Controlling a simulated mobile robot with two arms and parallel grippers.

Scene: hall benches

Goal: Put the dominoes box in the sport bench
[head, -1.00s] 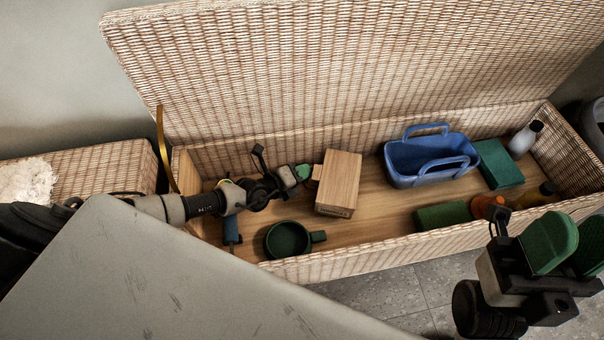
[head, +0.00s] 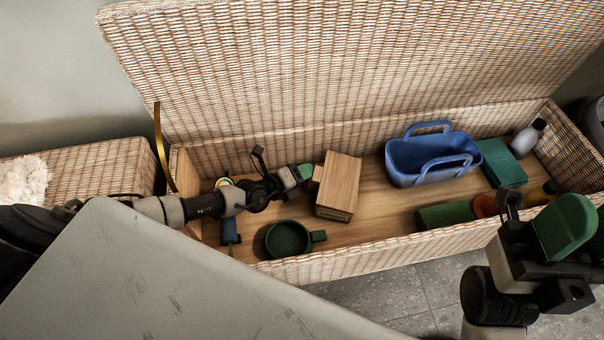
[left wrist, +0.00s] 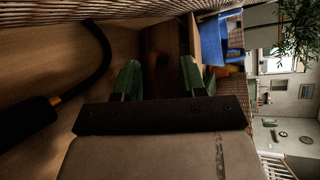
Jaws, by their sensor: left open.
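The wooden dominoes box (head: 340,188) stands on the floor of the open wicker sport bench (head: 390,240), near its middle. My left gripper (head: 308,172) is open at the left side of the box; its far finger is hard to see in the head view. In the left wrist view a dark brown surface, likely the box (left wrist: 165,55), shows between and beyond the two green fingers of my left gripper (left wrist: 160,78). I cannot tell whether they touch it. My right gripper (head: 585,235) is open and empty at the right, in front of the bench.
In the bench are a dark green mug (head: 290,239), a blue basket (head: 430,158), green boxes (head: 500,163), a grey bottle (head: 527,138) and a blue-handled item (head: 230,228). The raised wicker lid (head: 350,65) stands behind. A grey panel (head: 150,275) fills the lower left.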

